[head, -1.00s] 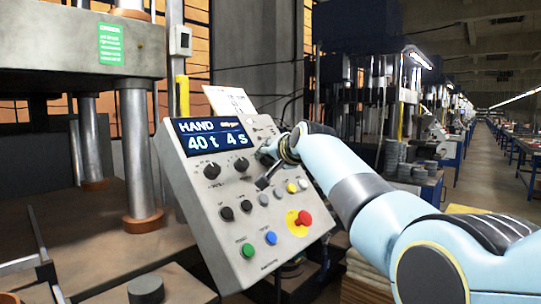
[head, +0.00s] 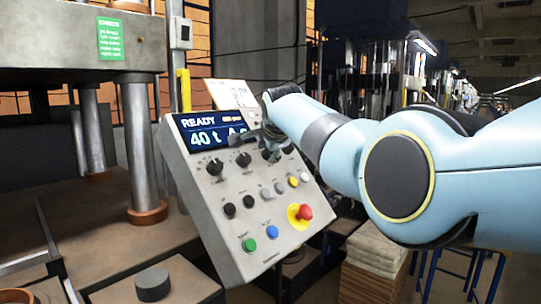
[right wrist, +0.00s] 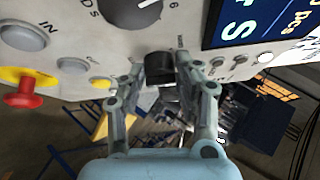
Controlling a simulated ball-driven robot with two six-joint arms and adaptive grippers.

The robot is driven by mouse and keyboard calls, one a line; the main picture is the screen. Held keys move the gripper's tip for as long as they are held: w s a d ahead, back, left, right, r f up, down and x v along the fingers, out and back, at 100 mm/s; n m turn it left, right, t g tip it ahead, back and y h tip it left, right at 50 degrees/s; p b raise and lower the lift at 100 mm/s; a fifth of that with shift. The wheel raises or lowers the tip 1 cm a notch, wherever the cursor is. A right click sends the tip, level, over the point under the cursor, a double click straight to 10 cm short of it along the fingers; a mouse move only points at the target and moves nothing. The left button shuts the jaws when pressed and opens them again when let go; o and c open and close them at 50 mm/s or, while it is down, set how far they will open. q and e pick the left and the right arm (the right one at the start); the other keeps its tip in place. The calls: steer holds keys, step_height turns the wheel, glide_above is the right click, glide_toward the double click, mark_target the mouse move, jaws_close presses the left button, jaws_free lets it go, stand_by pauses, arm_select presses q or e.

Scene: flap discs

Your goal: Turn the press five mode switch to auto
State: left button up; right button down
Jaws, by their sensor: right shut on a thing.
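The grey control panel (head: 215,215) of the press stands tilted in the head view. Its blue display (head: 213,130) reads READY and 40 t, with the rest partly covered by my gripper. My right gripper (head: 277,143) is at the panel's upper right. In the right wrist view, its two fingers (right wrist: 160,66) are shut on a small black switch knob (right wrist: 160,72) near the panel edge, one finger on each side. The knob's label and pointer cannot be read here. My left gripper is not in view.
A larger black dial (right wrist: 132,14) sits close beside the gripped knob. The panel also bears a red mushroom button (head: 305,212), a green button (head: 249,245) and a blue button (head: 272,232). A pallet stack (head: 375,255) stands right of the panel.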

steer(key=shift+m, duration=0.3)
steer(key=c, duration=1)
jaws_free()
steer(key=shift+o, duration=0.2)
step_height(320, 180, up, 10)
